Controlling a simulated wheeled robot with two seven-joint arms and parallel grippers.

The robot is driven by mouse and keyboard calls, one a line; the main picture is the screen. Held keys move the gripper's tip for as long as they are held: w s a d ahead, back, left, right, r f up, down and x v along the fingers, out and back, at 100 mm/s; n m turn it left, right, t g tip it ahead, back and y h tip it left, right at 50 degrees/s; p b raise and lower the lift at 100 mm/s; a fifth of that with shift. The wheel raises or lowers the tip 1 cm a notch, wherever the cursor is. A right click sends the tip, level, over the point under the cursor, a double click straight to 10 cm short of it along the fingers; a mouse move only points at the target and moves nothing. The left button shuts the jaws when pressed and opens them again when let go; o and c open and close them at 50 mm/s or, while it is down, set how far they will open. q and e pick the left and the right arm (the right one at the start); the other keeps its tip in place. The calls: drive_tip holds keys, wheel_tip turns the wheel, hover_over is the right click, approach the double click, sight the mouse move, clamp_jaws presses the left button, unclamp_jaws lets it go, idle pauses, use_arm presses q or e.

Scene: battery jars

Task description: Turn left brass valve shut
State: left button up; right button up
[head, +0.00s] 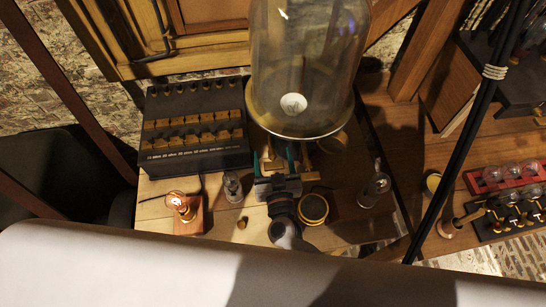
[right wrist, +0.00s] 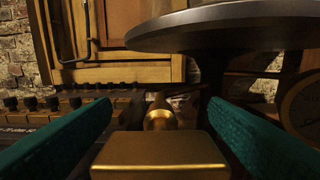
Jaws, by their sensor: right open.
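My right gripper (head: 279,160) is in the middle of the head view, below the front rim of a glass bell jar (head: 308,60). Its two teal finger pads are apart. In the right wrist view the open gripper (right wrist: 160,106) has a brass block (right wrist: 160,155) between its pads, with a round brass stem (right wrist: 160,113) behind it. This looks like the brass valve. Gaps show between the brass and both pads. In the head view the valve is mostly hidden by the gripper and jar, with a little brass (head: 270,161) showing. My left gripper is not in view.
A black box with rows of brass terminals (head: 195,128) stands left of the gripper. The jar's dark round base plate (right wrist: 235,30) overhangs in the right wrist view. Red and black racks (head: 505,178) lie at right.

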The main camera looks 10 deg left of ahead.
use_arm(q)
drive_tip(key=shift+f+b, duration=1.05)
use_arm(e)
drive_tip(key=v, duration=1.2)
